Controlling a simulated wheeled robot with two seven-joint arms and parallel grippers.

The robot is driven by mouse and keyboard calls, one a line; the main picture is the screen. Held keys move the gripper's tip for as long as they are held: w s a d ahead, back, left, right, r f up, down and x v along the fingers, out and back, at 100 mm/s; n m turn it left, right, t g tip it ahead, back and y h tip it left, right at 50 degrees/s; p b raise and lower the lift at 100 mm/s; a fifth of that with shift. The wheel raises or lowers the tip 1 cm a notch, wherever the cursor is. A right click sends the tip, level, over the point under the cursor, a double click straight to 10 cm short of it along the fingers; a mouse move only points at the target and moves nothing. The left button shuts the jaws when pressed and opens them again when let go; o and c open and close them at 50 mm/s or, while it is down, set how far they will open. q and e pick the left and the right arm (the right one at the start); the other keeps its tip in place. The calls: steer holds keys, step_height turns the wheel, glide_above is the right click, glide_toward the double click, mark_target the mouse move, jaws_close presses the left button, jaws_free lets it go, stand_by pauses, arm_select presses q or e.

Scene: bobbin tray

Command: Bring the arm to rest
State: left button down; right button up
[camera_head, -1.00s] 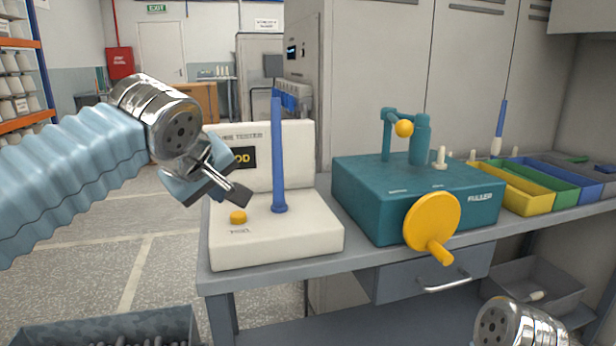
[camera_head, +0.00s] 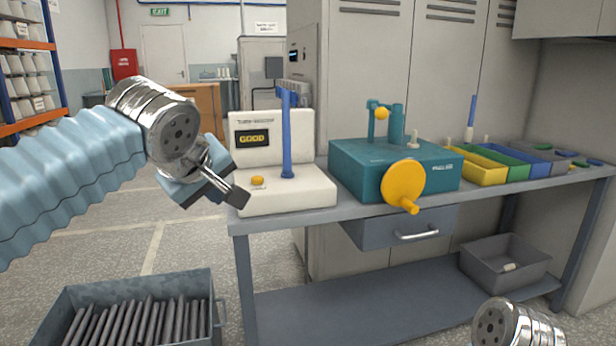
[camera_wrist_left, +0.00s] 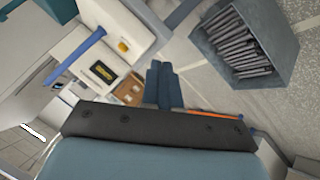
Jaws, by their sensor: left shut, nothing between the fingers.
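My left arm comes in from the left in the head view, and its gripper (camera_head: 238,196) is shut and empty. The gripper is in the air, in front of the left side of the white tube tester (camera_head: 300,198), whose display reads GOOD. In the left wrist view the shut fingers (camera_wrist_left: 164,85) hold nothing. A blue tube (camera_head: 287,135) stands upright on the tester and also shows in the left wrist view (camera_wrist_left: 75,57). Of my right arm only a metal wrist part shows at the bottom right; its gripper is out of view.
A teal machine (camera_head: 350,166) with a yellow crank (camera_head: 403,183) stands on the grey bench, right of the tester. Coloured bins (camera_head: 483,173) line the bench's right end. A metal crate (camera_head: 205,277) of dark rods is on the floor at lower left. Open floor lies behind it.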

arm_select(q)
steer(key=w+d+f+m+g+h, duration=0.1)
steer(key=w+d+f+m, duration=0.15)
steer(key=f, duration=0.55)
steer(key=w+d+f+m+g, duration=0.1)
steer(key=w+d+f, duration=0.15)
steer(key=f, duration=0.65)
step_height(320, 180, down, 25)
steer(key=s+d+m+g+h, duration=0.2)
steer(key=m+g, duration=0.1)
steer(key=g, duration=0.1)
steer(key=s+a+f+g, duration=0.2)
steer(key=s+f, duration=2)
steer(key=f, duration=0.1)
steer(key=shift+s+a+g+h, duration=0.3)
steer(key=shift+s+a+h, duration=0.05)
steer(key=shift+s+h, duration=0.05)
